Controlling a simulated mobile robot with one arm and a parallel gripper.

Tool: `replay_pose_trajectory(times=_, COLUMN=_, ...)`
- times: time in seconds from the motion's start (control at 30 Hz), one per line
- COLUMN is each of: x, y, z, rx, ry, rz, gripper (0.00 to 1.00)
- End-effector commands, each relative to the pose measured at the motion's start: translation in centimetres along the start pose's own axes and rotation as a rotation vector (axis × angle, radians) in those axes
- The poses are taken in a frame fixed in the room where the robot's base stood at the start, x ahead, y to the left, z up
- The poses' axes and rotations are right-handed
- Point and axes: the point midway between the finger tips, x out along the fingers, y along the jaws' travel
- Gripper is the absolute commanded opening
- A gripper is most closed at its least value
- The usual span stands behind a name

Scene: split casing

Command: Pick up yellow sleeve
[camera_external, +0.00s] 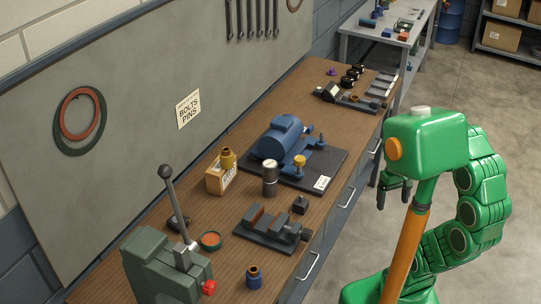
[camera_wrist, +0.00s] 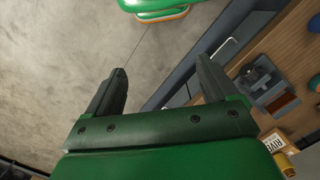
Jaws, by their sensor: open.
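The yellow sleeve (camera_external: 228,159) is a short upright brass-yellow cylinder at a small labelled cardboard box (camera_external: 214,182) on the workbench. I cannot tell whether it stands on the box or just behind it. In the wrist view the sleeve (camera_wrist: 286,164) shows at the lower right, beside the box. My gripper (camera_external: 394,199) is open and empty, off the bench's front edge to the right, well apart from the sleeve. In the wrist view its two dark fingers (camera_wrist: 161,66) are spread with bare floor and the bench front behind them.
The wooden bench (camera_external: 205,222) also holds a blue motor-like casing (camera_external: 280,138) on a dark plate, a dark-and-silver cylinder (camera_external: 269,178), a grey vise (camera_external: 270,232), a blue sleeve (camera_external: 254,278) and a green lever press (camera_external: 165,262). Free wood lies left of the vise.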

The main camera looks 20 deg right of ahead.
Motion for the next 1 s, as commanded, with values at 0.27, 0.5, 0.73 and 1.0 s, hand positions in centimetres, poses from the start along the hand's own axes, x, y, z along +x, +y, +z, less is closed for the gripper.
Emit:
replay_pose_trajectory(times=0.27, x=-0.4, y=-0.4, z=-4.0, rx=-0.039, ry=0.076, rz=0.012, gripper=0.87)
replay_pose_trajectory(times=0.5, x=-0.9, y=-1.5, z=-9.5, rx=-0.092, ry=0.181, rz=0.019, gripper=0.87)
replay_pose_trajectory(times=0.73, x=-1.7, y=-4.4, z=-18.1, rx=-0.181, ry=0.349, rz=0.016, gripper=0.87)
replay_pose_trajectory(times=1.0, x=-3.1, y=-9.9, z=-28.1, rx=-0.288, ry=0.568, rz=-0.018, gripper=0.87)
